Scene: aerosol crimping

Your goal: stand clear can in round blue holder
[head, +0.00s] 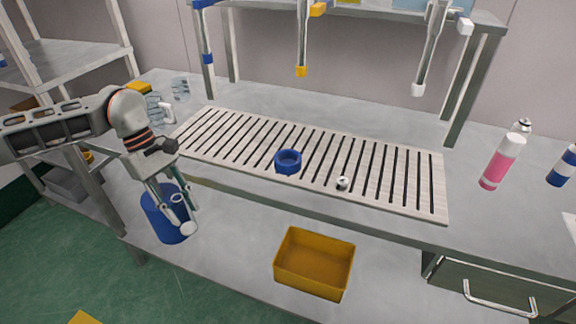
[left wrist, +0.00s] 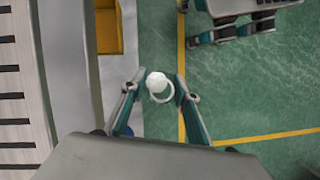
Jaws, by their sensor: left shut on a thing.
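The round blue holder (head: 288,168) sits on the slatted board (head: 435,185), near its middle, with its opening facing up. My left gripper (head: 182,212) hangs at the left, in front of the bench edge, well left of the holder. It is shut on a see-through thing that looks like the clear can (head: 177,198). A pale ring and a white round part (left wrist: 157,82) show between the fingers in the left wrist view; the rest of the can is hard to make out.
More clear cans (head: 180,88) stand at the bench's back left. A small white part (head: 342,183) lies on the board. A blue bin (head: 160,222) and a yellow bin (head: 314,265) are lower down in front. A pink can (head: 502,162) stands at right. Tools (head: 302,45) hang above.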

